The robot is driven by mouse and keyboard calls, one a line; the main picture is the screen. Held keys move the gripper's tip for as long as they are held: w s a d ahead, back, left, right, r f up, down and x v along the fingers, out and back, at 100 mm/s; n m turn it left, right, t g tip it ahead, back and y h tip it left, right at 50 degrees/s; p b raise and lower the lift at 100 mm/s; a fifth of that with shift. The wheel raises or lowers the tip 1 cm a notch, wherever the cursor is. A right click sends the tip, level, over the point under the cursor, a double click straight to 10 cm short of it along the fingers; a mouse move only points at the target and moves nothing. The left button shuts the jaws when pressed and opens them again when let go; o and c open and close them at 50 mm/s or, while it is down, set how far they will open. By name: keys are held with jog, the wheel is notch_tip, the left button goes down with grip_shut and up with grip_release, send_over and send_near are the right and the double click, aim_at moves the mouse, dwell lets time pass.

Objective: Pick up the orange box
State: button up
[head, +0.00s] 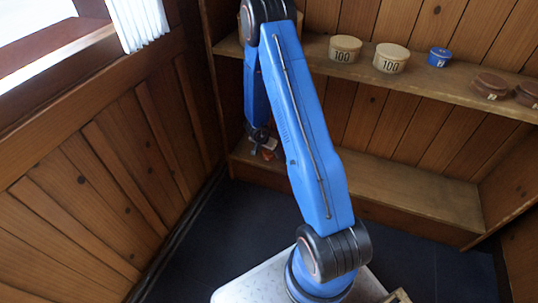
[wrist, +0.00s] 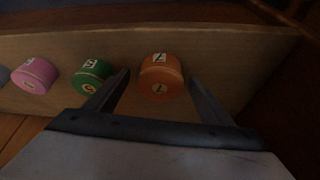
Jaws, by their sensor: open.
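The orange box (wrist: 160,80) is a small round tub with white number labels. In the wrist view it stands on a wooden shelf between the two fingers of my gripper (wrist: 156,80), with a gap on each side. My gripper is open. In the head view my gripper (head: 263,143) is at the lower shelf, low behind my blue arm. A bit of orange (head: 268,153) shows there beside it, mostly hidden.
A green tub (wrist: 92,77) stands just left of my left finger, and a pink tub (wrist: 35,76) farther left on the same shelf (wrist: 230,60). The upper shelf (head: 430,80) holds several tubs above. The lower shelf's right part (head: 410,190) is bare.

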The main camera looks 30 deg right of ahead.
jog(key=shift+w+d+f, duration=0.1)
jog(key=shift+f, duration=0.2)
jog(key=c, duration=1.1)
jog(key=shift+r, duration=0.1)
